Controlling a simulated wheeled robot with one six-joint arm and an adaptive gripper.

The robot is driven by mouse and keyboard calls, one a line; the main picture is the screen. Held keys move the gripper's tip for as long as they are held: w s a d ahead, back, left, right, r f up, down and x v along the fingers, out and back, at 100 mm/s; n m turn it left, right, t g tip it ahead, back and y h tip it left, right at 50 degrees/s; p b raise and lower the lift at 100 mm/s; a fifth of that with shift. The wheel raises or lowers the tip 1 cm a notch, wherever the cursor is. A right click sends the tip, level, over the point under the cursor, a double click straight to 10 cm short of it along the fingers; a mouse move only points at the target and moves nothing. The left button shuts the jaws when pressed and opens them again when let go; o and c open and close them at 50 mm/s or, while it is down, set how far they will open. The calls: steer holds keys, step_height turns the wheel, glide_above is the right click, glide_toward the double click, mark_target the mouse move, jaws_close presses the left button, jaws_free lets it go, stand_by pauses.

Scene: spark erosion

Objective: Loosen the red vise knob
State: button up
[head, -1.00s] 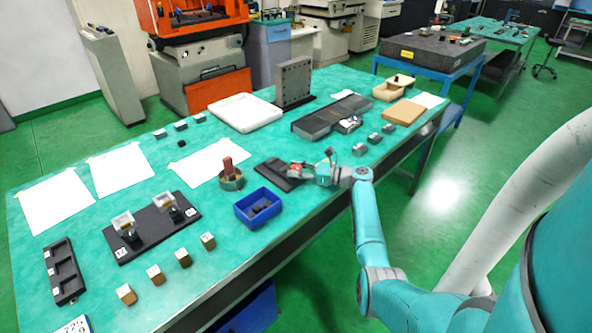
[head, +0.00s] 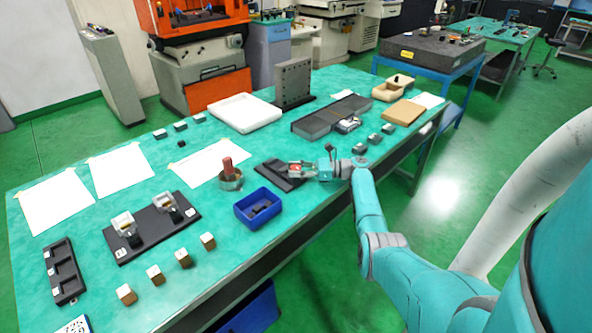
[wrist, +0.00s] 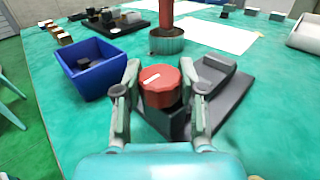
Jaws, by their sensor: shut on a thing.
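The red vise knob (wrist: 160,87), round with a white mark on its face, sits at the near end of the dark grey vise (wrist: 215,85) on its black base plate. In the wrist view my gripper (wrist: 160,98) has one finger on each side of the knob and is shut on it. In the head view my gripper (head: 298,169) reaches in from the right, level with the table, at the vise (head: 279,175). The knob shows there only as a small red patch between the fingers. The far side of the knob is hidden.
A blue bin (head: 257,207) with dark pieces stands just left of the vise. A round metal pot with a red upright handle (head: 228,167) stands behind it. Small grey blocks (head: 374,139) lie to the right. White sheets (head: 208,162) lie farther back.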

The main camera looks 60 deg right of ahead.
mark_target(296, 167)
steer(key=o, duration=1.2)
steer(key=shift+c, duration=0.2)
step_height(296, 167, up, 10)
steer(key=shift+f, duration=0.1)
